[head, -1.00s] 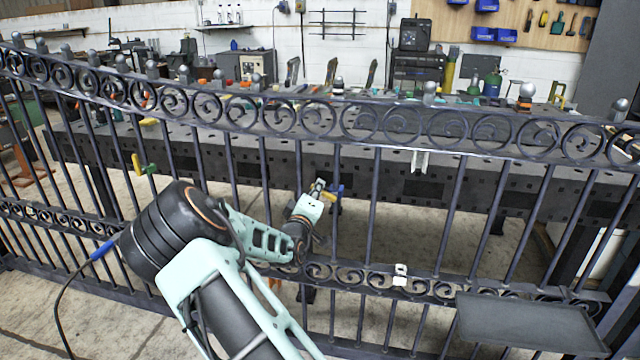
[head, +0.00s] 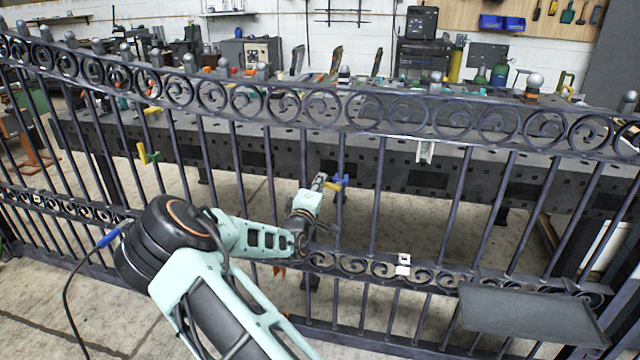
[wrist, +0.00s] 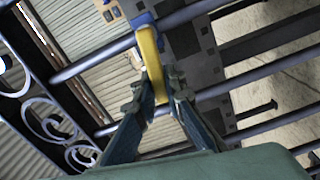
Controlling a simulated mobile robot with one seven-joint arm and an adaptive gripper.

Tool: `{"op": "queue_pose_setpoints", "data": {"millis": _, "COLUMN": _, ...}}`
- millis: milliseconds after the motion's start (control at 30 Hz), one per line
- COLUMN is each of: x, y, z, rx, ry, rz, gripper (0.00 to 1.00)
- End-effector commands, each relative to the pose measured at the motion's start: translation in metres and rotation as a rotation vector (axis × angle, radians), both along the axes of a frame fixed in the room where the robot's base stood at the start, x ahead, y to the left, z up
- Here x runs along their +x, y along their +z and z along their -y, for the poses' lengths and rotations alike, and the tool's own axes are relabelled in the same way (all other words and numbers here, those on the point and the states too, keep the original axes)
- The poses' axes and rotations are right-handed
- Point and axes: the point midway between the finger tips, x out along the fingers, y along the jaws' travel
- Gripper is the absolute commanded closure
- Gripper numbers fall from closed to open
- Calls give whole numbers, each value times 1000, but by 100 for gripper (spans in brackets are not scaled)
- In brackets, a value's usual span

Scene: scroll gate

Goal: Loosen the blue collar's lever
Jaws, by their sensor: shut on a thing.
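The blue collar (head: 341,180) sits around an upright bar of the dark iron gate, above the lower scroll band. Its yellow lever (head: 331,186) points left from it, towards my gripper (head: 319,188). In the wrist view the blue collar (wrist: 143,19) is at the top, partly cut off by the yellow lever (wrist: 151,62) in front of it. The lever runs down between the two fingers of my gripper (wrist: 158,97), which is shut on it. The lever's lower end lies between the fingers and is partly hidden.
Another clamp with a yellow lever and green body (head: 148,153) is on the gate to the left. A grey tray (head: 528,315) is at the lower right. White brackets (head: 403,264) sit on the gate. A long perforated workbench (head: 420,165) stands behind the bars.

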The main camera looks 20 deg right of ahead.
Motion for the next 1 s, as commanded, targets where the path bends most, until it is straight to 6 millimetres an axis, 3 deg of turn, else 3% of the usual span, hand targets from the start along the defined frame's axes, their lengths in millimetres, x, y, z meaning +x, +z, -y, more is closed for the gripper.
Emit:
{"op": "queue_pose_setpoints", "data": {"millis": 67, "x": 0, "y": 1, "z": 1, "rx": -5, "ry": 0, "rz": -2, "gripper": 100}}
{"op": "queue_pose_setpoints", "data": {"millis": 100, "x": 0, "y": 1, "z": 1, "rx": -5, "ry": 0, "rz": -2, "gripper": 89}}
{"op": "queue_pose_setpoints", "data": {"millis": 267, "x": 0, "y": 1, "z": 1, "rx": -3, "ry": 0, "rz": -1, "gripper": 71}}
{"op": "queue_pose_setpoints", "data": {"millis": 667, "x": -5, "y": 1, "z": -4, "rx": -1, "ry": 1, "rz": 0, "gripper": 71}}
{"op": "queue_pose_setpoints", "data": {"millis": 1000, "x": -57, "y": 0, "z": -39, "rx": -2, "ry": 2, "rz": -3, "gripper": 71}}
